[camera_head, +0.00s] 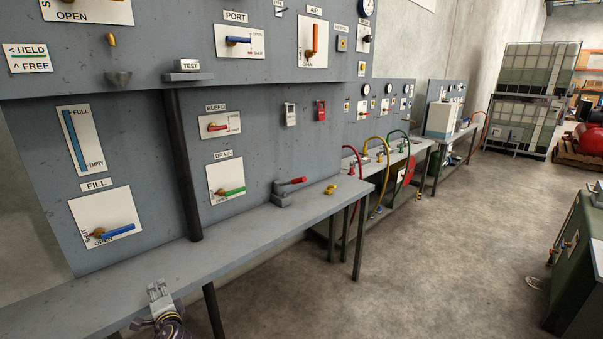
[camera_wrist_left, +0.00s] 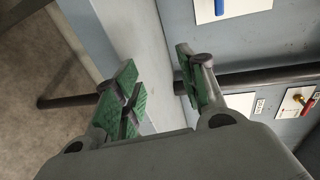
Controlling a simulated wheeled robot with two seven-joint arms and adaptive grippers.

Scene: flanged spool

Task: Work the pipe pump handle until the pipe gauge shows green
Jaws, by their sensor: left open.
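A small grey pump-like unit (camera_head: 283,197) with a red handle (camera_head: 293,181) sits on the grey bench, against the panel; no label on it can be read. The handle points right and is close to level. A round gauge (camera_head: 367,8) shows at the top edge, partly cut off; I cannot read its colour or tell if it is the pipe gauge. My left gripper (camera_head: 159,290) is at the bench's front edge, well left of and nearer than the red handle. In the left wrist view the left gripper (camera_wrist_left: 158,78) is open and empty, its green pads apart. My right gripper is not in view.
A dark upright pipe (camera_head: 184,165) stands on the bench (camera_head: 130,262) between my left gripper and the red handle. Blue FILL (camera_head: 117,230), green DRAIN (camera_head: 235,191) and red BLEED (camera_head: 217,127) levers are on the panel. A small yellow piece (camera_head: 330,189) lies right of the handle.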

